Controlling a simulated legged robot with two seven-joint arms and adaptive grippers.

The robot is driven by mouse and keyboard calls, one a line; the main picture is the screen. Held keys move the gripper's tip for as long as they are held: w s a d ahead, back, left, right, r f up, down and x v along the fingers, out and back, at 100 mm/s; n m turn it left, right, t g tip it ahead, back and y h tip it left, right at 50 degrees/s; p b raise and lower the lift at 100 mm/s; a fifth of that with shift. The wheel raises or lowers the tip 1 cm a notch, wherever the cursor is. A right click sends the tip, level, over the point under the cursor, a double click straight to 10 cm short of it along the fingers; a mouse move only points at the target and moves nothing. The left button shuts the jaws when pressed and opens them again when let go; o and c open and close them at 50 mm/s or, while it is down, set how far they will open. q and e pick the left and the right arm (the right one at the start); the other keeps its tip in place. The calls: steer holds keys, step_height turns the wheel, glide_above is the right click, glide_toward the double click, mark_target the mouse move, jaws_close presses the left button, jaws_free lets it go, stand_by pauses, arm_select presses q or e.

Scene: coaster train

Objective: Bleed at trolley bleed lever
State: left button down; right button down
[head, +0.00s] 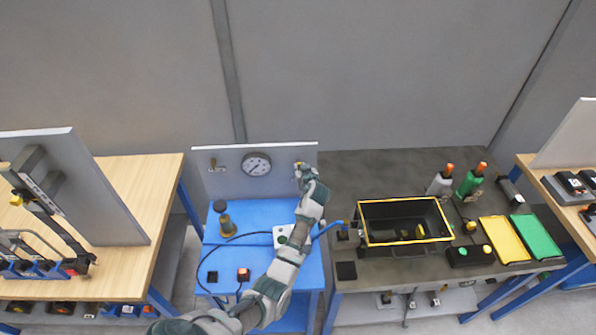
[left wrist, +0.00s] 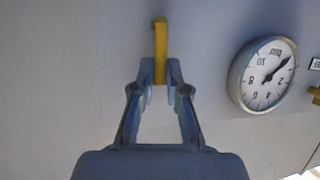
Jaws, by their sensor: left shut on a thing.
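The bleed lever is a yellow bar (left wrist: 160,45) standing out from the grey back panel (head: 225,183) of the blue trolley (head: 225,285). A bit of its yellow shows in the head view (head: 299,165). My left gripper (left wrist: 160,78) is shut on the lever's lower end in the left wrist view; in the head view it is at the panel's right side (head: 302,172). A round white pressure gauge (head: 256,164) is left of it on the panel. It also shows in the left wrist view (left wrist: 268,74), upside down. My right gripper is not in view.
A brass fitting (head: 217,167) is at the panel's left. A brass-and-black part (head: 225,222), a red button box (head: 243,274) and a cable lie on the trolley. A dark bench with a yellow-rimmed black bin (head: 367,242) stands right, a wooden bench (head: 130,210) left.

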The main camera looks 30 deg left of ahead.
arm_select(q)
steer(key=shift+d+f, duration=0.25)
steer(key=shift+f, duration=0.2)
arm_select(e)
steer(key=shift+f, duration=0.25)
arm_select(q)
steer(key=c, duration=1.2)
jaws_free()
steer(key=shift+w+r, duration=0.1)
steer(key=shift+r, duration=0.05)
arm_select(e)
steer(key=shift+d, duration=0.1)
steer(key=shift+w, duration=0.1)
arm_select(q)
steer(key=v, duration=1.2)
steer(key=shift+w+d, duration=0.15)
steer(key=shift+d, duration=0.05)
steer(key=shift+a, duration=0.15)
